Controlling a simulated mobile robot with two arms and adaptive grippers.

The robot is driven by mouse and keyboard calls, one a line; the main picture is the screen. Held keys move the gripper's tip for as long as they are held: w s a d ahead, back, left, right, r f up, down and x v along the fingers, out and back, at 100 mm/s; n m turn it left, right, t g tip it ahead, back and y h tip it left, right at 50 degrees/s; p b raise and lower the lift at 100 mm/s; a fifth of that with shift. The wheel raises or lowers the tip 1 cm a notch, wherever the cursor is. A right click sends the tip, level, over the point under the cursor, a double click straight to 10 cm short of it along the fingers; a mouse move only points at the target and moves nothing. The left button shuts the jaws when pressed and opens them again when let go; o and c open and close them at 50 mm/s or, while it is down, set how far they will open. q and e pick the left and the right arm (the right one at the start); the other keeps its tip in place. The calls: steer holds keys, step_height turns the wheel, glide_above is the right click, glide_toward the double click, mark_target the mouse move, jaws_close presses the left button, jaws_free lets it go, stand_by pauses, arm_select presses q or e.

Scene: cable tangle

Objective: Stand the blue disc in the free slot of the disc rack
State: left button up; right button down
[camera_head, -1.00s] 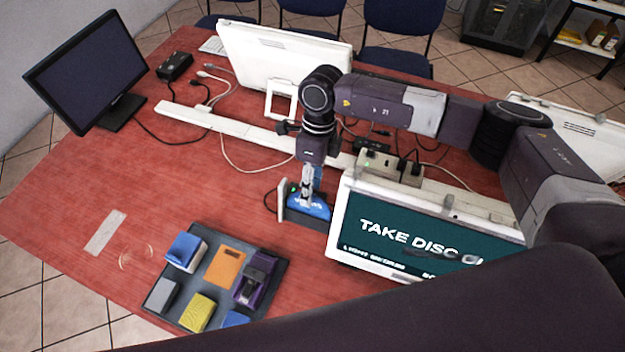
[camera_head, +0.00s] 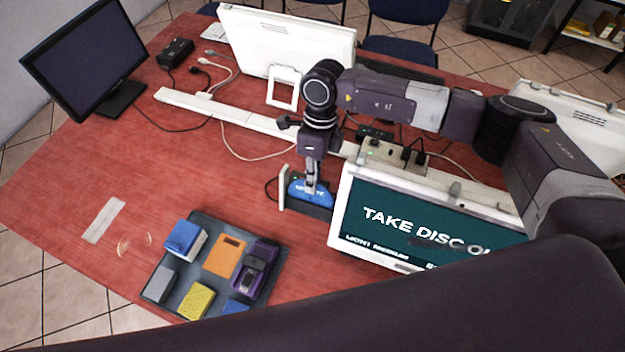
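A blue rounded disc (camera_head: 311,193) with white lettering shows edge-up in the small dark rack (camera_head: 313,209), which has a pale upright end plate (camera_head: 284,188) on its left. My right gripper (camera_head: 310,187) points down directly over the disc, with its fingertips at the disc's upper face. I cannot tell whether the fingers touch or grip it. The fingers hide part of the disc, and the rack's slots are too small to make out. My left gripper is not in view.
A screen reading "TAKE DISC" (camera_head: 430,222) stands close right of the rack. A power strip (camera_head: 392,163) and cables lie behind. A dark tray (camera_head: 203,262) holds several coloured blocks at front left.

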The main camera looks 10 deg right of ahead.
steer(key=shift+r, duration=0.1)
steer(key=p+v, duration=0.4)
steer(key=v, duration=0.9)
steer(key=shift+p, duration=0.3)
stand_by(0.5)
steer(key=shift+s, duration=0.1)
